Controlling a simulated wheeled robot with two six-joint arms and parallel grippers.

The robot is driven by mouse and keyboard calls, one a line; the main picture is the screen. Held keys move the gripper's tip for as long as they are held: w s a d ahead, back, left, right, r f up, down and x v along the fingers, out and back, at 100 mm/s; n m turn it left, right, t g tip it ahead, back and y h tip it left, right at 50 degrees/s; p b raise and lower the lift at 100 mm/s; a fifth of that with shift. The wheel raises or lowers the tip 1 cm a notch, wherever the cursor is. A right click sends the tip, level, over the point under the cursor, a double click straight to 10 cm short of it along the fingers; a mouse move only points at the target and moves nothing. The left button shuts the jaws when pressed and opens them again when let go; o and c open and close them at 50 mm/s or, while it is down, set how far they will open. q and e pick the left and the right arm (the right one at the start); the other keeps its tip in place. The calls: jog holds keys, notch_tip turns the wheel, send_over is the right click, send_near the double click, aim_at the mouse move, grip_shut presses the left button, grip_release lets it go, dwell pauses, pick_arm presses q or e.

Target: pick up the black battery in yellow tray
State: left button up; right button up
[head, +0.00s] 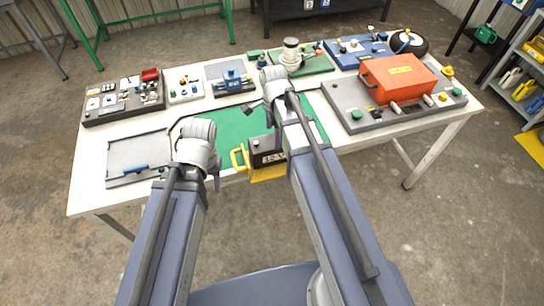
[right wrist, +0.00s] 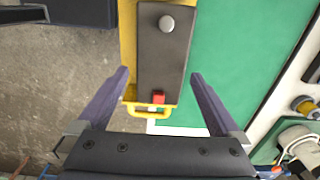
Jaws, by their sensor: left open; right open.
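The black battery (head: 266,157), marked "12 V", sits in a yellow tray (head: 266,175) with a yellow handle at the table's front edge. My right arm hides its right part in the head view. In the right wrist view the battery (right wrist: 164,60) shows from above, with a grey round terminal and a red one, beside the yellow tray wall (right wrist: 127,40). My right gripper (right wrist: 160,74) is open, its fingers apart on either side of the battery's near end, not closed on it. My left gripper (head: 212,178) is open and empty left of the tray, its fingers mostly hidden.
A green mat (head: 230,124) covers the middle of the white table (head: 90,186). A grey tray (head: 125,150) lies left. An orange case (head: 398,78) on a grey board stands right. Several part boards line the back. Concrete floor lies below the front edge.

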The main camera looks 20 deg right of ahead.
aim_at(271, 149)
jog(key=shift+w+a+f+b, duration=0.1)
jog(key=shift+a+f+b, duration=0.05)
jog(key=shift+f+b, duration=2.15)
jog(key=shift+w+a+f+b, duration=0.1)
jog(key=shift+a+f+b, duration=0.05)
jog(key=shift+f+b, duration=2.1)
jog(key=shift+s+f+p, duration=0.1)
jog(key=shift+f+p, duration=0.1)
jog(key=shift+p, duration=0.15)
grip_shut()
